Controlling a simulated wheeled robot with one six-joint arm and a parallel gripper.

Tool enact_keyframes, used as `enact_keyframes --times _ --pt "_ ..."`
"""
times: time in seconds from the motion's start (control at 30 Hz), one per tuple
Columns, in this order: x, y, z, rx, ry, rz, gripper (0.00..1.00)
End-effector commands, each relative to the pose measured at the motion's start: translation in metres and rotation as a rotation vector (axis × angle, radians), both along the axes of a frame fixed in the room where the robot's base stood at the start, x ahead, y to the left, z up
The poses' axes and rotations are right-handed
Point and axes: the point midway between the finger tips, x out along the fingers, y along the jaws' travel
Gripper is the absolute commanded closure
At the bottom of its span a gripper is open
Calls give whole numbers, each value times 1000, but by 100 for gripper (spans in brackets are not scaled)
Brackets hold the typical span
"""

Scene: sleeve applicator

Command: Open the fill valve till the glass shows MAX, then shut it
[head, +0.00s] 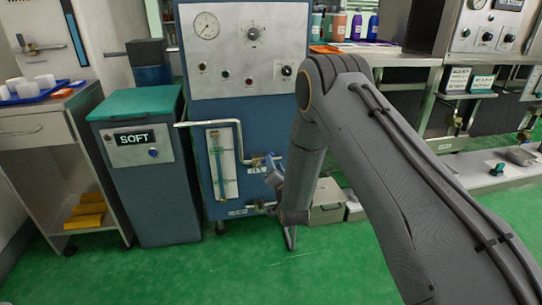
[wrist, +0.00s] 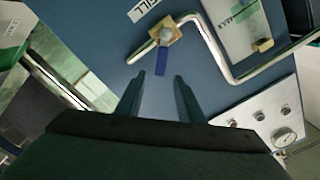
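The fill valve is a brass body (wrist: 165,34) with a blue lever (wrist: 161,62) on a bent metal pipe. The lever stands at an angle to the pipe. A label with "FILL" letters (wrist: 142,9) is beside it. My gripper (wrist: 154,84) is open and empty, its fingers pointing at the valve, the lever tip just beyond and between them, apart from both. In the head view the brass valve (head: 257,161) is right of the sight glass (head: 221,170), and my arm partly hides the area. The glass's level and MAX mark are too small to read.
The blue machine's panel carries a gauge (head: 206,26) and knobs. The pipe (head: 210,123) juts out above the glass. A lower brass valve (head: 262,206) sits below. A grey "SOFT" cabinet (head: 152,185) stands left. Green floor in front is clear.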

Motion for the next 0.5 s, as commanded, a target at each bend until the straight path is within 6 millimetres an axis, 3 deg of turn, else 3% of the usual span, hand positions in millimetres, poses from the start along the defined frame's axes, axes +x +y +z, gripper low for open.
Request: enact_keyframes --times 0.3,0.5 --pt "46 13 -1 0 0 0 66" --pt "64 19 -1 -1 0 1 66"
